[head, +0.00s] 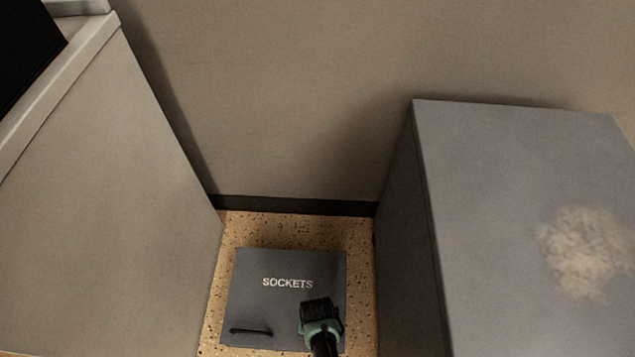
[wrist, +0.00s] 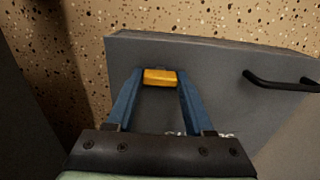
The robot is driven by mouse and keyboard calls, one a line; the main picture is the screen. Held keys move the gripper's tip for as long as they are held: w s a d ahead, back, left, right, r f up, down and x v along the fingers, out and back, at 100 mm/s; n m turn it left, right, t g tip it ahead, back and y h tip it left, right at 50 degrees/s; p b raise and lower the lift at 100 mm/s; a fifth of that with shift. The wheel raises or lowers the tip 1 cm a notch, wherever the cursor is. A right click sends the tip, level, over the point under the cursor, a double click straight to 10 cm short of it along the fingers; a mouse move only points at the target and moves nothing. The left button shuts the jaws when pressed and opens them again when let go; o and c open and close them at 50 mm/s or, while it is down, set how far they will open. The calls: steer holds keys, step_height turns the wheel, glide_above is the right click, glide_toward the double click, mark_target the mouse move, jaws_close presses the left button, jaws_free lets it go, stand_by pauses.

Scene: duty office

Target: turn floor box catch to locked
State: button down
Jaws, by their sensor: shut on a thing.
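The floor box (head: 288,267) is a grey lid marked SOCKETS, set on the speckled floor between two cabinets. A black bar handle (head: 250,331) is at its lower left in the head view; the handle also shows at right in the wrist view (wrist: 280,82). The catch (wrist: 160,77) is a small orange-yellow block near the lid's edge. My gripper (head: 322,308) is over the lid's lower right and hides the catch in the head view. In the wrist view its two blue fingers (wrist: 158,88) are shut on the catch, one on each side.
A pale cabinet (head: 110,190) stands close on the left and a grey cabinet (head: 520,200) with a light patch on top stands close on the right. The wall (head: 280,100) with a dark skirting is behind. Only a narrow strip of floor (head: 300,228) is free around the box.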

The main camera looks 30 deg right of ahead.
stand_by(0.4)
steer(key=shift+c, duration=1.4)
jaws_free()
step_height(320, 180, up, 13)
steer(key=p, duration=0.9)
steer(key=shift+p, duration=0.3)
